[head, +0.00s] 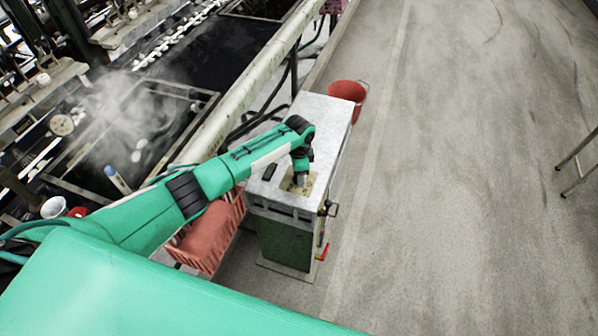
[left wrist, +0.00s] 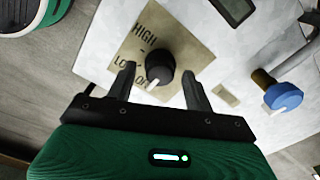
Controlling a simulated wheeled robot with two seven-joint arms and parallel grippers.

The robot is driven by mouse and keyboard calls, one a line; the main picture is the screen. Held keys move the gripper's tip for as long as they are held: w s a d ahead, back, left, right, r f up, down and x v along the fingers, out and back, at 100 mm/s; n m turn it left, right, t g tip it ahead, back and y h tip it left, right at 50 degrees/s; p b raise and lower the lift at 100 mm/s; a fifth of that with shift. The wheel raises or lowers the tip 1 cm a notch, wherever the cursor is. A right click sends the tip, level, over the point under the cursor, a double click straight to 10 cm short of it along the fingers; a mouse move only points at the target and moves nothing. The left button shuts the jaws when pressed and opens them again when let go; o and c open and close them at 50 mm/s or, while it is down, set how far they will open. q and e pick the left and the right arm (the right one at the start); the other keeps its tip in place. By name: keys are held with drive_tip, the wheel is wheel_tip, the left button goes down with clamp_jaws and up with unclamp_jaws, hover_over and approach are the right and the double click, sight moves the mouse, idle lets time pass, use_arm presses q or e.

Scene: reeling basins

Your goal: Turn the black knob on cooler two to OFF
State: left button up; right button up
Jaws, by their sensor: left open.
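The cooler (head: 328,112) is a box with a pale top and a green lower body. Whether it is cooler two cannot be read. In the left wrist view its black knob (left wrist: 160,66) sits on a tan plate (left wrist: 190,45) lettered HIGH and LOW, with a further word starting with O partly hidden. The knob's white mark (left wrist: 153,84) points down and slightly left in that picture, near the partly hidden word. My left gripper (left wrist: 157,73) is open, with one finger on each side of the knob; contact is not clear. In the head view the left gripper (head: 300,179) is over the plate.
In the left wrist view a blue knob (left wrist: 285,97) on a pipe and a dark display (left wrist: 236,9) are nearby. A red bucket (head: 348,92) stands behind the cooler, and a red crate (head: 208,240) stands left of it. Steaming basins lie left; open floor lies right.

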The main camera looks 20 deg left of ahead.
use_arm(q)
wheel_tip(320, 180, up, 14)
idle(0.8)
drive_tip(key=shift+f, duration=0.15)
